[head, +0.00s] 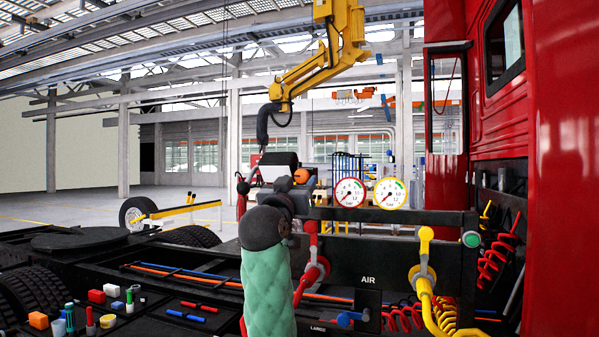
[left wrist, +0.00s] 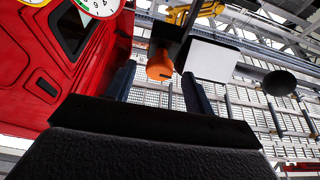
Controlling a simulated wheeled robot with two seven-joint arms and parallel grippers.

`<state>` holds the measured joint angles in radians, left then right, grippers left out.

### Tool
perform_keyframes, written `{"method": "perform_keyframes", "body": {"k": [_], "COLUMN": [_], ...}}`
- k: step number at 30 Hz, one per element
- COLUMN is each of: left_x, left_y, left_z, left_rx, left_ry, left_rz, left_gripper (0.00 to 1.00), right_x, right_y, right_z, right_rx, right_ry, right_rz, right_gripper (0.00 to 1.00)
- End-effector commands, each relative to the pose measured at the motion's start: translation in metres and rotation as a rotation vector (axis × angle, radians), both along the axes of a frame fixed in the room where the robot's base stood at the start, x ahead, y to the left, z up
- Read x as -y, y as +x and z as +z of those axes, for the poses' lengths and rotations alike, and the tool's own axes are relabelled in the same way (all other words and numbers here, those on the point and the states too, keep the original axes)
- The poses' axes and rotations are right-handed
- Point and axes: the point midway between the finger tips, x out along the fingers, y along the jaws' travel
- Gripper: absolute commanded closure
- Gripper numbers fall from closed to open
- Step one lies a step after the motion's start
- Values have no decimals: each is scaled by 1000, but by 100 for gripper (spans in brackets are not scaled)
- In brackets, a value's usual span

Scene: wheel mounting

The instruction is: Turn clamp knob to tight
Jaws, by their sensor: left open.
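An orange rounded knob (head: 301,176), which looks like the clamp knob, shows in the head view just beyond my left wrist. In the left wrist view the orange knob (left wrist: 160,66) appears in the gap between the fingers, beyond the palm. My left gripper (left wrist: 158,84) is open, one dark finger on each side of that gap. In the head view my left gripper (head: 285,187) is partly hidden behind my dark wrist and green-sleeved forearm. I cannot tell whether a finger touches the knob. My right gripper is not in view.
Two round gauges (head: 369,193) stand above a black panel marked AIR (head: 368,280). Red and yellow pipes with valve handles (head: 424,275) flank it. A red truck cab (head: 560,170) fills the right side. Small coloured parts (head: 97,296) lie on the dark surface at lower left.

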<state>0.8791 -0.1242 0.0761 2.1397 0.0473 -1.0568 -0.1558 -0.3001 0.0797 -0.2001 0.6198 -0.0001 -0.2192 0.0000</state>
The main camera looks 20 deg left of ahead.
Motion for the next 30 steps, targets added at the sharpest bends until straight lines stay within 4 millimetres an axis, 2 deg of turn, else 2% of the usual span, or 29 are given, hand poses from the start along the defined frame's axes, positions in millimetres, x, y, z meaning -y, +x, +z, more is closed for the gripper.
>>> {"method": "perform_keyframes", "body": {"k": [1,6,16,17,23,24,30], "left_x": [0,1,1,0,1,1,0], "left_y": [5,15,17,17,17,17,17], "left_z": [5,7,6,6,6,7,6], "left_rx": [-1,-1,0,0,0,0,0], "left_ry": [0,0,0,0,0,0,7], "left_rz": [0,0,0,0,0,0,1], "left_gripper": [47,47,47,49,88,90,90], "right_x": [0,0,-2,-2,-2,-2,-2], "right_y": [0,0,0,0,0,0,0], "right_z": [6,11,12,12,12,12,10], "right_rx": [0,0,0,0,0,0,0], "right_ry": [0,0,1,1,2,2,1], "right_rz": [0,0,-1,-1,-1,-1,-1], "right_gripper": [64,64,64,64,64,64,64]}}
